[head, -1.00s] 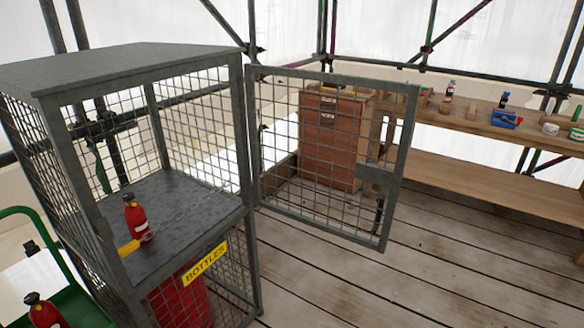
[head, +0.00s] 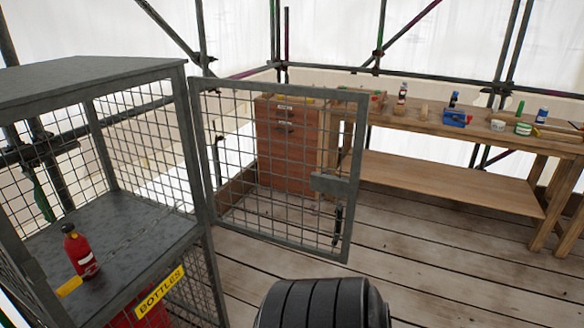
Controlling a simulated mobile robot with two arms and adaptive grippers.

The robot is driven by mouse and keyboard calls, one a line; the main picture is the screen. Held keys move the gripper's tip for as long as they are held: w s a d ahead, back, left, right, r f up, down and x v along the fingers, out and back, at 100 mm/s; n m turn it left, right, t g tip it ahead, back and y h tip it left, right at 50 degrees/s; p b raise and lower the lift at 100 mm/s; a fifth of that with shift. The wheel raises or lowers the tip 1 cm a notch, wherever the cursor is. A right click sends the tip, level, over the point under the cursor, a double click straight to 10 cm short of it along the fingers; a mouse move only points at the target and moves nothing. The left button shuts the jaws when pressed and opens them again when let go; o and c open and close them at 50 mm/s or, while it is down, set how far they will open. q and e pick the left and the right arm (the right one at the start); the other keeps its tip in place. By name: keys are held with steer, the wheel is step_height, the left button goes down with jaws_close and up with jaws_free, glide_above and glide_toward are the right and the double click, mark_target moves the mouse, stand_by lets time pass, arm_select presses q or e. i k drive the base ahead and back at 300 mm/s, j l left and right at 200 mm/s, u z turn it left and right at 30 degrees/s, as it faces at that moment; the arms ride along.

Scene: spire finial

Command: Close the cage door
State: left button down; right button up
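The grey mesh cage (head: 196,150) stands at the left of the head view, with a yellow "BOTTLES" label (head: 160,291) on its front. Its upper compartment is open at the front. The mesh cage door (head: 352,190) is swung wide open to the right, hinged on the cage's right front post. A latch plate (head: 331,184) sits on the door's free edge. A red bottle (head: 80,252) stands on the cage shelf. Neither gripper's fingers show. A dark ribbed part of my own body is at the bottom centre, below the door and apart from it in the picture.
A wooden workbench (head: 440,128) with tools, pots and bottles runs along the back right. A brown drawer cabinet (head: 285,145) stands behind the door. Scaffold poles line the back. The plank floor (head: 420,255) right of the door is clear.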

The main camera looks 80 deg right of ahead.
mark_target(338, 187)
steer(key=k+l, duration=0.1)
steer(key=l, duration=0.4)
steer(key=k+l, duration=0.1)
steer(key=l, duration=0.4)
steer(key=k+l, duration=0.1)
steer(key=l, duration=0.4)
steer(key=k+l, duration=0.1)
steer(key=l, duration=0.4)
steer(key=k+l, duration=0.15)
steer(key=l, duration=0.35)
steer(key=k+l, duration=0.1)
steer(key=l, duration=0.4)
steer(key=k+l, duration=0.1)
steer(key=l, duration=0.4)
steer(key=k+l+u, duration=0.1)
steer(key=l, duration=0.4)
